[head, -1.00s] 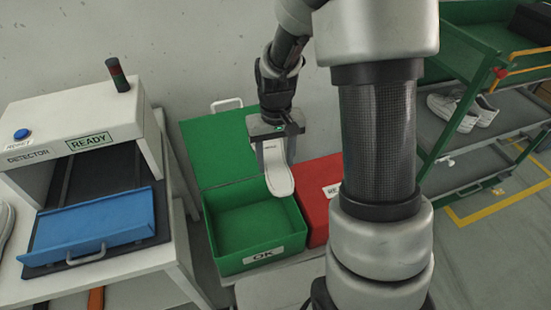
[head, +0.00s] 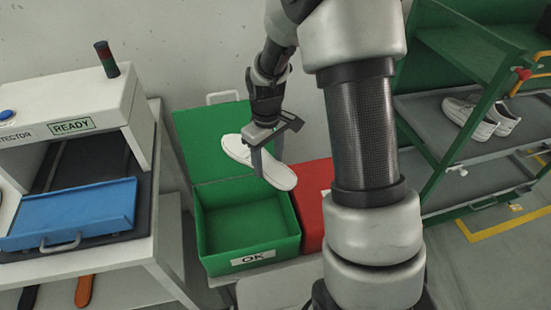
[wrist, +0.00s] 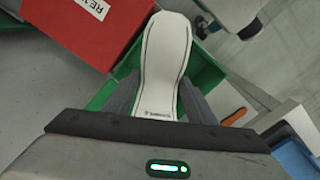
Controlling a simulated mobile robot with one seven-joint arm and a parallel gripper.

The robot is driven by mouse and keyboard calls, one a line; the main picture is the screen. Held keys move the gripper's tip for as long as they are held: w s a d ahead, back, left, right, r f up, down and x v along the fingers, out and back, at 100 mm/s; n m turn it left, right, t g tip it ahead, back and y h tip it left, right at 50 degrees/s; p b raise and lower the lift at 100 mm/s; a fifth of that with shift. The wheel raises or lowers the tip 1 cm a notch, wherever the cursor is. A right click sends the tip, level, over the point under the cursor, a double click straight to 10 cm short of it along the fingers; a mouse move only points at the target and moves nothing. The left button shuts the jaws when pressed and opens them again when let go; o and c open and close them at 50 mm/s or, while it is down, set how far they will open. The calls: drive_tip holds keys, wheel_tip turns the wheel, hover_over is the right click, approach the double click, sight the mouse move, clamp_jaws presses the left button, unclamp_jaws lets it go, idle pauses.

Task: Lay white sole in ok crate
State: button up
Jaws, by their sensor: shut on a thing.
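The white sole (head: 275,172) is held by my gripper (head: 264,158), which is shut on it. The sole hangs level or slightly tilted above the green OK crate (head: 250,262), over its back part. The crate's lid (head: 205,135) stands open behind, and the crate's inside looks empty. In the wrist view the sole (wrist: 163,60) extends out from between the fingers of my gripper (wrist: 153,100). Part of the green crate (wrist: 205,72) shows beneath it there.
The red crate (head: 312,203) stands right beside the OK crate and is partly hidden by my arm. The detector (head: 70,110) with a blue tray (head: 75,215) is at left. A green rack (head: 440,160) with white shoes (head: 482,115) is at right.

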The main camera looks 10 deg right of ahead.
drive_tip(key=w+a+f+n+b, duration=0.2)
drive_tip(key=f+n+b, duration=0.4)
drive_tip(key=f, duration=1.3)
drive_tip(key=w+a+f+n+b, duration=0.2)
drive_tip(key=f+n+b, duration=0.3)
drive_tip(key=f+b, duration=1)
drive_tip(key=shift+w+f+n, duration=0.4)
drive_tip(key=shift+w+f, duration=0.05)
drive_tip(key=shift+f, duration=1.4)
drive_tip(key=shift+a, duration=0.1)
drive_tip(key=o, duration=1.3)
wheel_tip(320, 180, up, 17)
drive_tip(key=p, duration=0.4)
drive_tip(key=shift+r+p, duration=0.2)
drive_tip(key=shift+p, duration=0.1)
drive_tip(key=shift+r, duration=0.1)
